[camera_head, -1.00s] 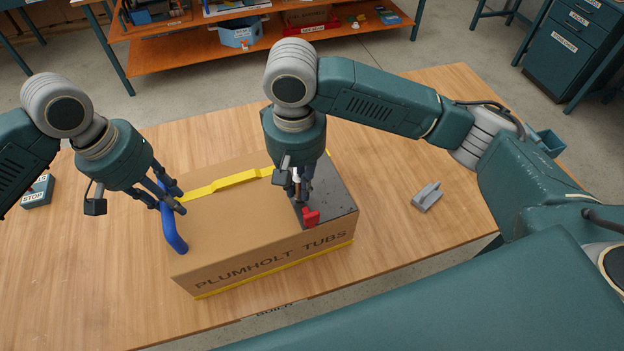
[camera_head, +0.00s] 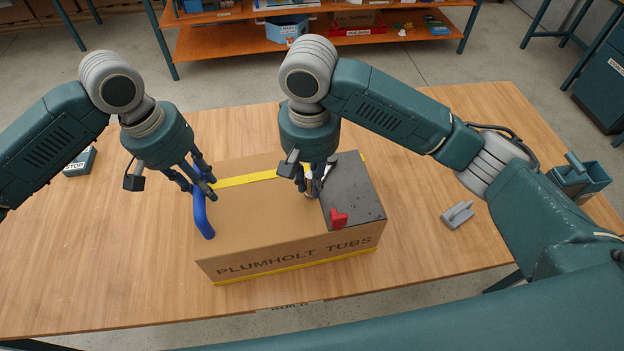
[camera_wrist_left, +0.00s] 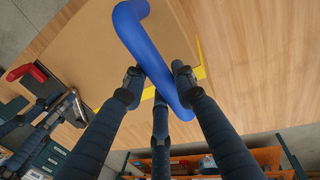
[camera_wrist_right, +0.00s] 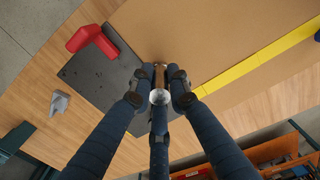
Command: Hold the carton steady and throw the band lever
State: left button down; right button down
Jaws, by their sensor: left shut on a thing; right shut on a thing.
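The carton (camera_head: 265,220), marked PLUMHOLT TUBS, lies on the wooden table. A yellow band (camera_head: 247,180) crosses its top and looks flat. My left gripper (camera_head: 203,184) is shut on the blue handle (camera_head: 203,218) at the carton's left end; the handle also shows in the left wrist view (camera_wrist_left: 143,42). A dark plate (camera_head: 352,185) with a red part (camera_head: 338,218) sits on the carton's right end. My right gripper (camera_head: 311,190) is shut on the band lever, a brown and silver piece (camera_wrist_right: 160,76) beside the plate's left edge. The fingers partly hide the lever.
A grey clamp-like piece (camera_head: 457,215) lies right of the carton. A STOP box (camera_head: 80,162) is at the far left of the table. A teal bin (camera_head: 585,180) is at the right edge. Orange shelves (camera_head: 330,42) stand behind.

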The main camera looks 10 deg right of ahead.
jog(key=shift+a, duration=0.3)
jog(key=c, duration=1.6)
grip_release()
jog(key=shift+c, duration=0.2)
jog(key=shift+d, duration=0.1)
jog(key=shift+d+r, duration=0.1)
notch_tip(320, 180, up, 12)
jog(key=shift+f, duration=0.1)
